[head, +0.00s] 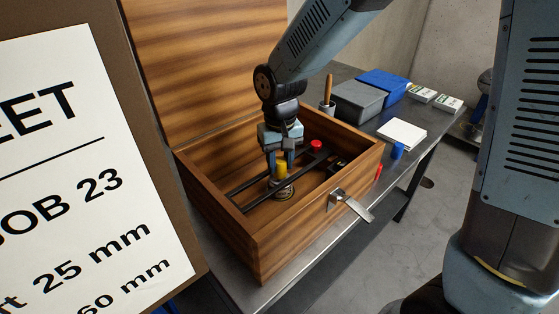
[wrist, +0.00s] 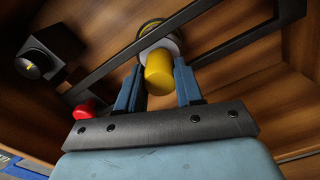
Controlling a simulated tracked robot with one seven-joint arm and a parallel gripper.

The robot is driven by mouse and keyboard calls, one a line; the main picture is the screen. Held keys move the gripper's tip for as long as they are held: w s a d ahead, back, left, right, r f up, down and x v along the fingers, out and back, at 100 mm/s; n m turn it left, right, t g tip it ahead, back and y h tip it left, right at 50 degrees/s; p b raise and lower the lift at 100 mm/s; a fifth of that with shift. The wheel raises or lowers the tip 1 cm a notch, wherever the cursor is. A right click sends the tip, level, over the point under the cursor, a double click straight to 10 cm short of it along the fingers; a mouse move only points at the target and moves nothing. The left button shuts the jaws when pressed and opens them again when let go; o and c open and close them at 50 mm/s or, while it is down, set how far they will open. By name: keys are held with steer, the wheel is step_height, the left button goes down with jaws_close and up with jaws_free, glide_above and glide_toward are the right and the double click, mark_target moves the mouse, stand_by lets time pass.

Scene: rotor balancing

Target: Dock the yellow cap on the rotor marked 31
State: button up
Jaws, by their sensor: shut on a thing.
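The yellow cap (head: 281,171) is a small upright cylinder inside the wooden box. My gripper (head: 281,163) points down into the box and is shut on this cap. In the wrist view the yellow cap (wrist: 158,76) sits between the two blue fingers (wrist: 157,66). A pale, round rotor part (head: 281,186) is directly below the cap, with a dark disc with a yellowish ring (wrist: 151,25) at its end. I cannot tell whether cap and rotor touch or are joined. No number on the rotor is readable.
Dark rails (head: 248,186) run across the open wooden box (head: 262,236), whose walls surround my gripper. A red cap (head: 316,146) is to the right. A metal latch (head: 350,203) sticks out in front. Grey (head: 357,100) and blue (head: 383,84) bins stand behind. A job sheet (head: 85,190) fills the left.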

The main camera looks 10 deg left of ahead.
mark_target(280, 160)
steer(key=shift+f, duration=0.55)
stand_by(0.5)
steer(key=o, duration=0.7)
steer(key=shift+r, duration=0.1)
steer(key=shift+r, duration=5.45)
